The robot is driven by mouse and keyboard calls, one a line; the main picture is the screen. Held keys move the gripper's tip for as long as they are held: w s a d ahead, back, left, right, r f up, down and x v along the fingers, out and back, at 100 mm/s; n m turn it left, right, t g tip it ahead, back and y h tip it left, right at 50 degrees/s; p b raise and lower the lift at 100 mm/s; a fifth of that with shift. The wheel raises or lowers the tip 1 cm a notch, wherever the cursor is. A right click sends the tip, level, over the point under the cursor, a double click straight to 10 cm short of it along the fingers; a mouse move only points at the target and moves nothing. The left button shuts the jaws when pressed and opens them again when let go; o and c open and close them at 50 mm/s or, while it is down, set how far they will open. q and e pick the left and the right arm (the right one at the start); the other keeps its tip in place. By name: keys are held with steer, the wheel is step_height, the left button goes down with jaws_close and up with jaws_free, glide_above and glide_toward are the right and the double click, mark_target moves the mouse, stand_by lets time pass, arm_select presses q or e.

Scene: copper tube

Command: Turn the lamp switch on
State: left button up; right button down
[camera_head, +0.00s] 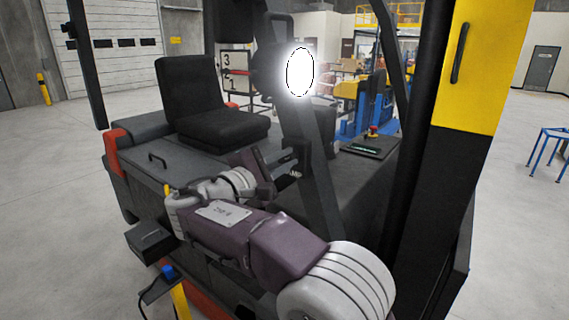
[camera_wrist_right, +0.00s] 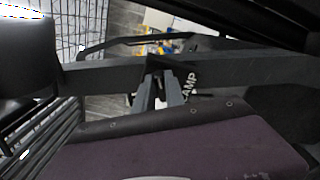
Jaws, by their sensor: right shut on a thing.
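A dark switch box (camera_wrist_right: 158,66) with a white "LAMP" label (camera_wrist_right: 188,84) sits on the dark slanted bar of a forklift-like vehicle. My right gripper (camera_wrist_right: 160,88) has its two fingers close together at this box, shut on the switch; the fingers hide most of the switch itself. In the head view my right gripper (camera_head: 291,163) reaches the slanted bar (camera_head: 314,160) from the left. A round lamp (camera_head: 300,72) near the top of the bar glows bright white. My left gripper is not in view.
A black seat (camera_head: 200,95) stands behind left of my arm. A dark pillar (camera_head: 425,130) and a yellow-black panel (camera_head: 478,70) bound the right side. A small black box (camera_head: 149,238) is at the lower left. Open floor (camera_head: 60,180) lies to the left.

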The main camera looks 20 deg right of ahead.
stand_by(0.3)
steer(key=c, duration=1.4)
jaws_free()
steer(key=shift+w+d, duration=0.1)
steer(key=b+v, duration=0.1)
steer(key=v, duration=0.8)
